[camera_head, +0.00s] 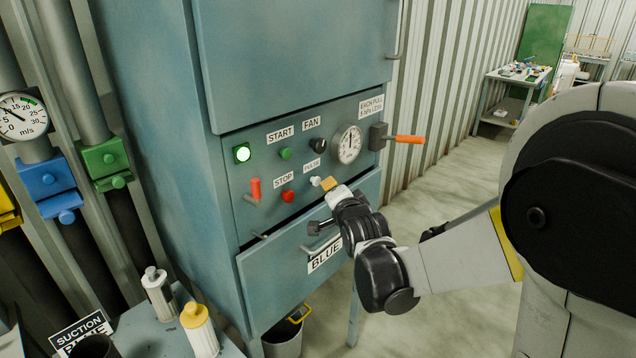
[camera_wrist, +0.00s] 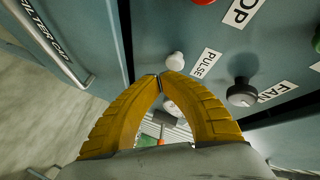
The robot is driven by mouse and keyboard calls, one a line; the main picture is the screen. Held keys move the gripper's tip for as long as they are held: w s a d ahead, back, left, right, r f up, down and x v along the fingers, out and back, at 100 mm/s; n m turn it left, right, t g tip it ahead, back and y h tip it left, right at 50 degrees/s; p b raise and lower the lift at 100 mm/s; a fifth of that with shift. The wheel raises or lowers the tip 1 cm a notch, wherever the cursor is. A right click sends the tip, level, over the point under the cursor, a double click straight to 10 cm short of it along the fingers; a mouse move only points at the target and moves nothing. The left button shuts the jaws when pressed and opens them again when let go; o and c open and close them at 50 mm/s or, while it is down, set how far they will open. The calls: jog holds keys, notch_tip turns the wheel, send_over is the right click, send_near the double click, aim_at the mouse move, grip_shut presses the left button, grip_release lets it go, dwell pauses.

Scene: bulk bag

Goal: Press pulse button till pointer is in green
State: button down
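The white pulse button (camera_head: 315,181) sticks out of the blue-green cabinet's panel, beside its PULSE label. It also shows in the wrist view (camera_wrist: 175,61), just beyond my fingertips. My gripper (camera_head: 329,184) has yellow fingers, and their tips meet in the wrist view (camera_wrist: 162,76) with nothing between them. The tips are very close to the button; I cannot tell whether they touch it. A round white gauge (camera_head: 349,144) sits up and right of the button. Its dark pointer looks roughly upright, but its scale and any green zone are too small to read.
A green lamp (camera_head: 242,153) is lit. Green start (camera_head: 285,153) and red stop (camera_head: 288,196) buttons, a black fan knob (camera_head: 318,146) and an orange-handled lever (camera_head: 409,139) surround the area. A larger gauge (camera_head: 22,116) with a green band hangs on a left pipe.

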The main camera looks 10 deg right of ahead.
dwell(0.3)
jog(key=s+d, duration=0.1)
jog(key=s, duration=0.1)
jog(key=s+d, duration=0.2)
dwell(0.4)
dwell(0.5)
jog(key=s+f+n+g, duration=0.2)
jog(key=s+n+g, duration=0.1)
jog(key=s, duration=0.6)
jog(key=s+a+f+n+g+b, duration=0.1)
jog(key=s+n, duration=0.4)
jog(key=s, duration=0.5)
jog(key=s+a+f+n+g+b, duration=0.1)
jog(key=s+f+n+g, duration=0.2)
jog(key=s, duration=0.6)
jog(key=shift+s+f+n+g, duration=0.4)
jog(key=shift+n+g, duration=0.2)
jog(key=shift+g, duration=0.2)
dwell(0.8)
